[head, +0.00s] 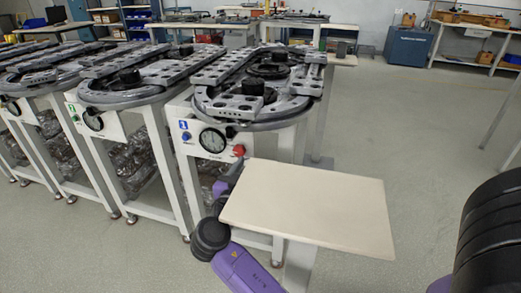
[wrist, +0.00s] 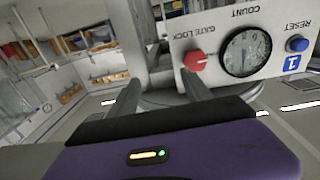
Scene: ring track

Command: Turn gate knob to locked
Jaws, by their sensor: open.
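The red gate lock knob (head: 239,150) is on the white front panel of the nearest ring-track station, right of the round count dial (head: 213,140). In the wrist view the panel appears upside down, with the red knob (wrist: 195,60) beside the "GATE LOCK" lettering. My gripper (wrist: 162,77) is open and empty. Its right finger in that view lies just short of the knob and lines up with it; the left finger is well to the side. I see no clear contact. In the head view my gripper is mostly hidden beside the pale board. The knob's exact turn angle is unclear.
A pale flat board (head: 310,207) stands right in front of the panel, close to my arm. A blue reset button (wrist: 297,44) is on the same panel. Similar stations (head: 95,122) stand to the left. Open floor (head: 420,160) lies to the right.

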